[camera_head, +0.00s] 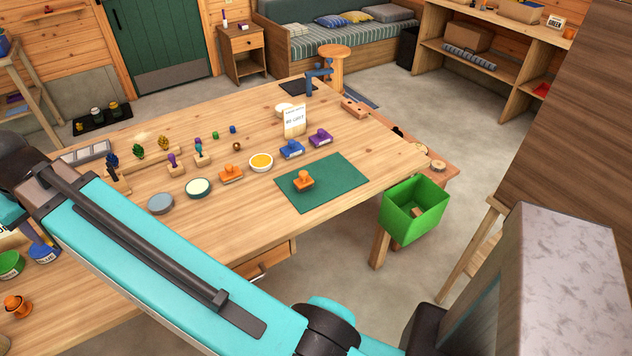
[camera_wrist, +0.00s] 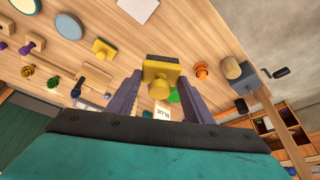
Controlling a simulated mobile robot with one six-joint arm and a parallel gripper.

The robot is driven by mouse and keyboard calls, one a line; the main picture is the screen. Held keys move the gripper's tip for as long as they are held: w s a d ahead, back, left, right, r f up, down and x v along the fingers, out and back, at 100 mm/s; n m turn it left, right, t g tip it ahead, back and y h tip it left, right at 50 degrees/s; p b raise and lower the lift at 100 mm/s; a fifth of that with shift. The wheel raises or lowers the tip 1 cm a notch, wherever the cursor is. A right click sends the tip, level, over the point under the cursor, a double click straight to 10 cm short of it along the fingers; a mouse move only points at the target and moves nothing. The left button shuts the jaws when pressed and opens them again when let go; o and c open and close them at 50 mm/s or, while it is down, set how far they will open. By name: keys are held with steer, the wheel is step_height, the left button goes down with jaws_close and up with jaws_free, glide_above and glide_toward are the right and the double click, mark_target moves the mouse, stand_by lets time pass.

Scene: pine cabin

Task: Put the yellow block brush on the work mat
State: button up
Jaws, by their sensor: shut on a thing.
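The yellow block brush (camera_wrist: 161,70) shows in the wrist view between the two fingers of my gripper (camera_wrist: 159,78). My gripper is shut on it; its round knob faces the camera and a dark strip shows along its far edge. The gripper and held brush are outside the head view. The work mat is a flat green rectangle (camera_head: 336,195) near the table's right front edge in the head view. An orange block brush with a knob (camera_head: 303,181) stands on the mat's left part; the rest of the mat is bare.
A green bin (camera_head: 414,208) is at the table's right edge.

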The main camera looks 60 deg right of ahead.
steer(key=s+d+f+m+g+h, duration=0.1)
steer(key=s+d+f+m, duration=0.2)
steer(key=d, duration=1)
steer(key=s+d+m+g+h, duration=0.15)
steer(key=d+m, duration=0.35)
steer(key=d, duration=0.9)
steer(key=s+d+f+m+h, duration=0.2)
steer(key=s+d+m, duration=0.25)
steer(key=d, duration=0.85)
steer(key=s+d+f+m+g, duration=0.1)
steer(key=s+d+m, duration=0.3)
steer(key=s+d, duration=0.5)
steer(key=s+d+f+m+g, duration=0.2)
steer(key=s+d+m, duration=0.2)
steer(key=s+d, duration=0.5)
steer(key=s+d+f+m+g+b, duration=0.1)
steer(key=s+d+m, duration=0.3)
steer(key=s+d, duration=0.5)
steer(key=s+f, duration=0.1)
steer(key=s, duration=0.3)
steer(key=shift+d+f, duration=0.15)
steer(key=shift+d, duration=0.25)
steer(key=shift+f+g+y, duration=0.15)
steer(key=shift+g+y, duration=0.1)
steer(key=shift+w+f+p, duration=0.1)
steer(key=shift+f+p, duration=0.6)
steer(key=shift+f, duration=2.3)
steer(key=shift+f, duration=0.1)
steer(key=shift+f+p, duration=0.5)
steer(key=shift+f, duration=1.3)
